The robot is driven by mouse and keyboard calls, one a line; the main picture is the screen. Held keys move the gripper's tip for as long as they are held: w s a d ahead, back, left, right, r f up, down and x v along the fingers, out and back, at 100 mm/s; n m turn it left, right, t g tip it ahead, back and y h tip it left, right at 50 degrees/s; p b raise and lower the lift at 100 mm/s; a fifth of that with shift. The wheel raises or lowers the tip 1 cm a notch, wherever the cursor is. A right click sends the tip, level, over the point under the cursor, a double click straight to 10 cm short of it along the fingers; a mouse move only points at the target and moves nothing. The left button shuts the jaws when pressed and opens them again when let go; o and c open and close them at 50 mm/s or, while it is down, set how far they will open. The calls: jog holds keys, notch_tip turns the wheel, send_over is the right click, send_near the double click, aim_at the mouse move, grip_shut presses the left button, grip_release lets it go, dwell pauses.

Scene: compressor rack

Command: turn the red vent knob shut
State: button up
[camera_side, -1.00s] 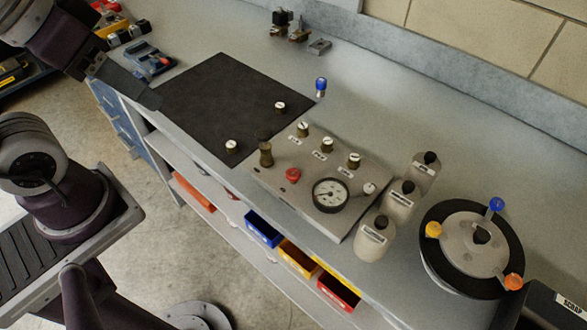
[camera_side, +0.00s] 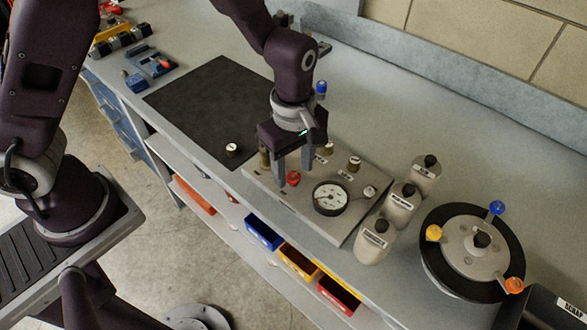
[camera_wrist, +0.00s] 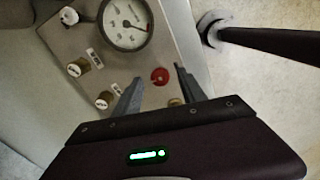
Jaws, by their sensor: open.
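The red vent knob (camera_side: 293,178) sits on the grey panel (camera_side: 345,228), left of the round gauge (camera_side: 330,198). It also shows in the wrist view (camera_wrist: 160,76), just beyond the fingertips and roughly between them. My gripper (camera_side: 294,176) points down over the panel's left part, with its fingers apart and nothing between them that I can make out. In the wrist view my gripper (camera_wrist: 158,78) is open above the knob. Whether the fingers reach down beside the knob or stay above it is hard to tell.
Several brass knobs with white tops, such as one (camera_side: 354,163), stand along the panel's back. A brass fitting (camera_side: 265,155) stands close left of my fingers. Grey bottles (camera_side: 401,205) and a round carousel (camera_side: 474,250) stand to the right. The black mat (camera_side: 205,105) is mostly clear.

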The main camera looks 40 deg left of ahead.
jog(key=shift+f, duration=0.6)
grip_shut()
